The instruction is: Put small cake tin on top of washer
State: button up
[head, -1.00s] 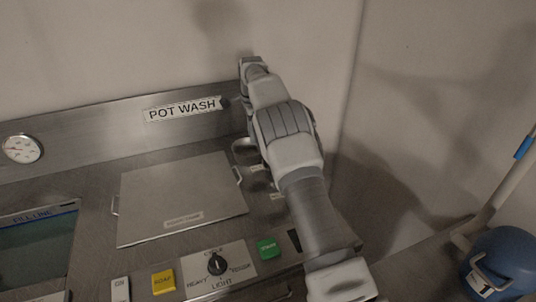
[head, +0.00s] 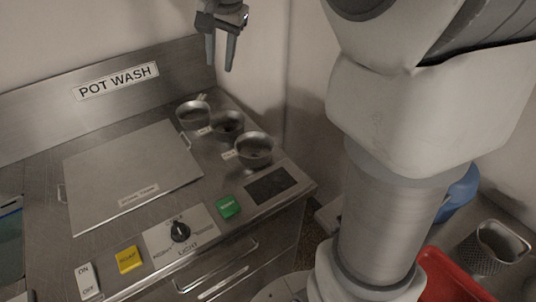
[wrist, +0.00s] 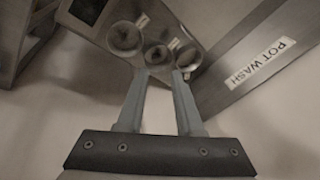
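The washer is a steel counter unit with a "POT WASH" back panel (head: 118,80) and a flat lid (head: 130,175). Three round metal cups stand at its right rear: a far one (head: 193,116), a middle one (head: 229,126) and a near one (head: 254,152). I cannot tell whether any of them is the small cake tin; no other tin is clearly identifiable. My gripper (head: 220,62) is open and empty, above and behind the cups near the wall. In the wrist view my open fingers (wrist: 160,76) point toward the cups, with nothing between them.
The washer's front has a green button (head: 228,207), a yellow button (head: 129,259) and a dial (head: 180,232). At right are a red container (head: 450,278), a perforated metal basket (head: 497,246) and a blue object (head: 461,190) partly behind my arm. The lid is clear.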

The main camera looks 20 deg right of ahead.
jog(key=s+f+n, duration=0.3)
jog(key=s+n, duration=0.1)
jog(key=s, duration=0.8)
jog(key=s+f+n+t, duration=0.1)
jog(key=s+f+n, duration=0.2)
jog(key=s, duration=0.9)
jog(key=shift+s+n+t+h, duration=0.3)
jog(key=shift+n+h, duration=0.1)
jog(key=shift+n, duration=0.3)
jog(key=shift+d, duration=0.1)
